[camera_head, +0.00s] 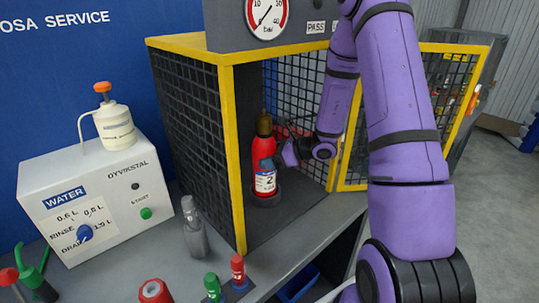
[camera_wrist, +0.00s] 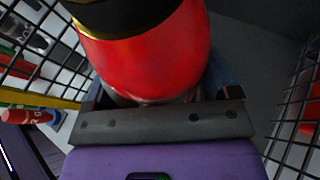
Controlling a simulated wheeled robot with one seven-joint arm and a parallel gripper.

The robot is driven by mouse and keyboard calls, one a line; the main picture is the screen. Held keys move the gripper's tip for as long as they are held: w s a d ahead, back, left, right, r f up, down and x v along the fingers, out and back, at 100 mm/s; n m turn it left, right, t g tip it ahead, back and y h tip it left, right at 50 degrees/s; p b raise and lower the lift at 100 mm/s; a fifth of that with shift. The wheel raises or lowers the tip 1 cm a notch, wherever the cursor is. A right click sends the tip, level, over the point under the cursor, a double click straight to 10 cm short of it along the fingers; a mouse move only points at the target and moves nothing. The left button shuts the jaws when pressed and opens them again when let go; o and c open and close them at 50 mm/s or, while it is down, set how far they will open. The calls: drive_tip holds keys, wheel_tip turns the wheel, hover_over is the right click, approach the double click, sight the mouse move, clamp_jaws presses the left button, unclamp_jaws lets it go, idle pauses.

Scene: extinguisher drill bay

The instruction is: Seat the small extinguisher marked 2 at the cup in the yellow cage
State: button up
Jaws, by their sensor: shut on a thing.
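The small red extinguisher (camera_head: 265,170) marked 2 stands upright inside the yellow cage (camera_head: 233,150). It has a black and gold top and a white label. Its lower end is at a dark round cup (camera_head: 266,201) on the cage floor; I cannot tell whether it rests fully down in it. My gripper (camera_head: 270,162) reaches in from the right, with blue fingers shut around the extinguisher's body. In the wrist view the red body (camera_wrist: 150,62) fills the space between the fingers of my gripper (camera_wrist: 158,85). The cup is hidden there.
The mesh cage door (camera_head: 415,120) stands open at the right. A gauge (camera_head: 267,16) and PASS panel are above the cage. On the bench are a grey bottle (camera_head: 194,232), red and green small items (camera_head: 213,287), and a white water box (camera_head: 95,205) carrying a white bottle (camera_head: 115,125).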

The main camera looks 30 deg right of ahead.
drive_tip(key=shift+f, duration=1.6)
drive_tip(key=o, duration=1.6)
drive_tip(key=shift+o, duration=0.6)
drive_tip(key=shift+s+f, duration=0.1)
drive_tip(key=v, duration=1)
drive_tip(key=shift+s+d, duration=0.25)
